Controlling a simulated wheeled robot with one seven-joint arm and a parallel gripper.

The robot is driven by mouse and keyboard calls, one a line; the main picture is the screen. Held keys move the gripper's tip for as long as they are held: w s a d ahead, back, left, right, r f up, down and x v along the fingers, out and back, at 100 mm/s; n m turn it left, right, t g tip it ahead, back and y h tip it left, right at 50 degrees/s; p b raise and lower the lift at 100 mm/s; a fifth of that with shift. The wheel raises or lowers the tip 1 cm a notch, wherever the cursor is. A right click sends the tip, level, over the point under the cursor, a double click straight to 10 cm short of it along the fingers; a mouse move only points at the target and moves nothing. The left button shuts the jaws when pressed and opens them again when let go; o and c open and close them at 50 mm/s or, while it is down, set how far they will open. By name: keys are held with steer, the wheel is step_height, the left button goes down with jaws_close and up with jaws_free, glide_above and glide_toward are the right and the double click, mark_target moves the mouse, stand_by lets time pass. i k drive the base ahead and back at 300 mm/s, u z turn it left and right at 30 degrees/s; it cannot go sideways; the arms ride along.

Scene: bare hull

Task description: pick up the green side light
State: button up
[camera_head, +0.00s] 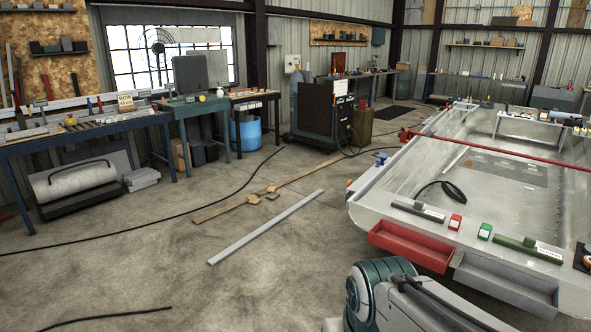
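The green side light (485,231) is a small green block with a pale marking. It stands on the near ledge of the bare metal hull (378,196), at the right of the head view. A similar red side light (455,222) stands to its left. A green tube-like object with a white label (527,247) lies to its right. Grey and teal links of my arm show at the bottom, below the hull's near edge. My gripper cannot be made out, and nothing blocks the view of the green light.
A dark tube (418,210) lies left of the lights on the ledge. A red tray (410,245) and a grey tray (505,285) hang on the hull's near side. A red bar (500,149) spans the hull. Planks (265,227) and cables lie on the open floor to the left.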

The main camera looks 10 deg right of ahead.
mark_target(485, 231)
steer(key=z, duration=0.15)
steer(key=i, duration=2)
steer(key=z, duration=1.25)
steer(key=i, duration=0.95)
steer(key=z, duration=1.45)
steer(key=i, duration=0.75)
steer(key=z, duration=0.4)
